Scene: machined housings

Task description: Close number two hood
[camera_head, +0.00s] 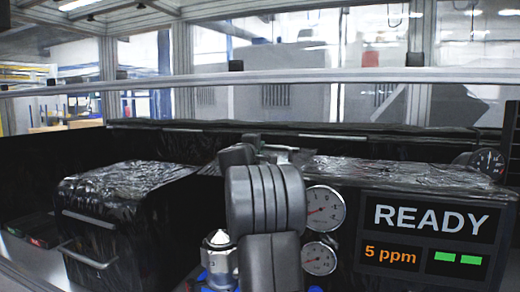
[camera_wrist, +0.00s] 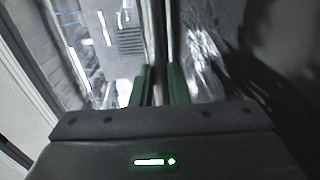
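No number is legible on any hood, so I cannot tell which one is number two. A long dark panel edge (camera_head: 420,129) runs behind the boxes, with a pale bar (camera_head: 333,136) along it. My gripper (camera_wrist: 158,80) shows two green fingers standing apart in the wrist view. A pale metal bar (camera_wrist: 157,35) runs lengthwise in line with the gap between them; contact is not clear. In the head view my grey arm rises in the middle and hides most of the gripper.
A black foil-wrapped box (camera_head: 130,215) with handles stands at left. At right, a box carries two dial gauges (camera_head: 323,209) and a display (camera_head: 428,238) reading READY and 5 ppm. A metal rail (camera_head: 300,77) crosses behind. A silver-capped fitting (camera_head: 219,250) stands beside my arm.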

